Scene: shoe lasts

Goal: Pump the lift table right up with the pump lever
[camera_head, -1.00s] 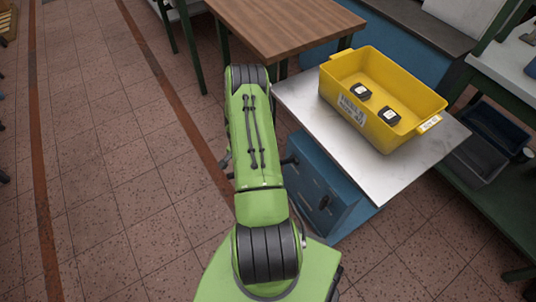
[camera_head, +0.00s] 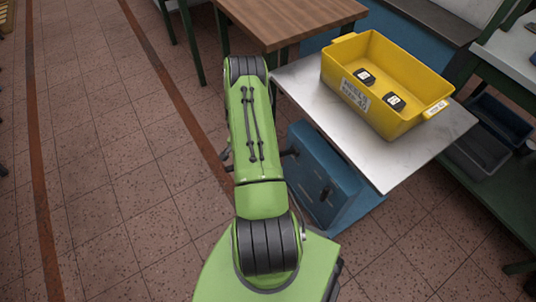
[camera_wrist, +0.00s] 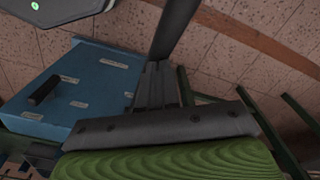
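The lift table has a pale metal top (camera_head: 350,143) and a blue body (camera_head: 320,180) below it. A yellow crate (camera_head: 352,92) with dark items inside stands on the top. My green arm reaches down along the left side of the table and hides my gripper in the head view. In the wrist view, my gripper (camera_wrist: 155,85) shows as dark parts at the centre. A dark bar (camera_wrist: 175,25) rises from there; I cannot tell whether it is the pump lever or whether the fingers grip it. The blue body (camera_wrist: 100,85) shows beside it.
A wooden-topped table (camera_head: 290,18) stands behind the lift table. A green-framed bench (camera_head: 500,190) with dark bins (camera_head: 485,145) is close on the right. The tiled floor (camera_head: 100,180) on the left is clear.

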